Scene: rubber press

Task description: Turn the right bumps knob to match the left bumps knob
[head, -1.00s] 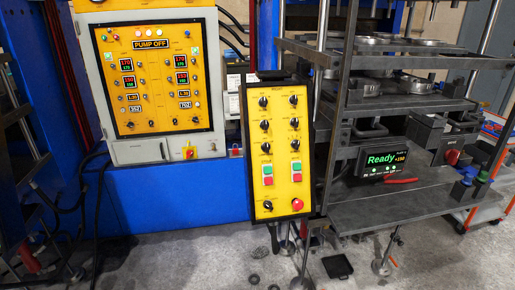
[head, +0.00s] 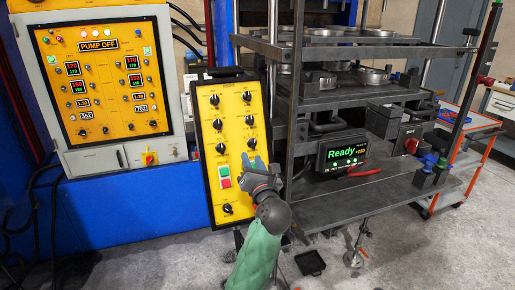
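The yellow control panel (head: 236,187) carries paired black knobs in left and right columns. Their labels are too small to read, so I cannot tell which row is bumps. The lowest pair has a left knob (head: 221,148) and a right knob (head: 252,143); their exact pointer angles are unclear. My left gripper (head: 254,161) is in front of the panel, just below that right knob. My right gripper is not in view.
A green button (head: 223,171) and red button (head: 226,183) sit below the left knobs, with another knob (head: 228,208) lower down. The press shelf (head: 350,196) and a "Ready" display (head: 343,153) stand close on the right. A larger control cabinet (head: 97,85) is at left.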

